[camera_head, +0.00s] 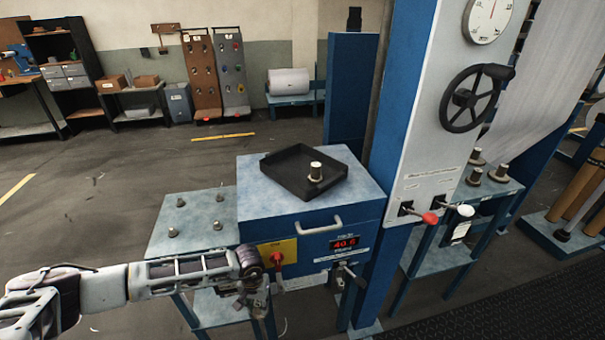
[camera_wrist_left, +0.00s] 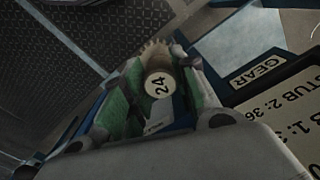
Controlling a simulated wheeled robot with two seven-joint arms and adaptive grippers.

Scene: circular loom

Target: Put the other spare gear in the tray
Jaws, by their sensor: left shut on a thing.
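My left gripper (camera_head: 258,302) is low in front of the blue cabinet, below its drawer handle. In the left wrist view, its green-padded fingers (camera_wrist_left: 158,92) are shut on a toothed gear with a pale round hub marked 24 (camera_wrist_left: 158,84). Whether this gear rests on anything beneath it is hidden. The black tray (camera_head: 283,178) lies on top of the cabinet, at an angle. A small part with a pale upright hub (camera_head: 315,171) stands in its right part. My right gripper is not in view.
The blue cabinet (camera_head: 270,220) has a handle, red knob (camera_head: 277,258) and display. A low side table (camera_head: 195,215) with several small studs stands at its left. A blue post and handwheel (camera_head: 475,98) rise at the right. Hubbed parts (camera_head: 475,178) sit on the right shelf.

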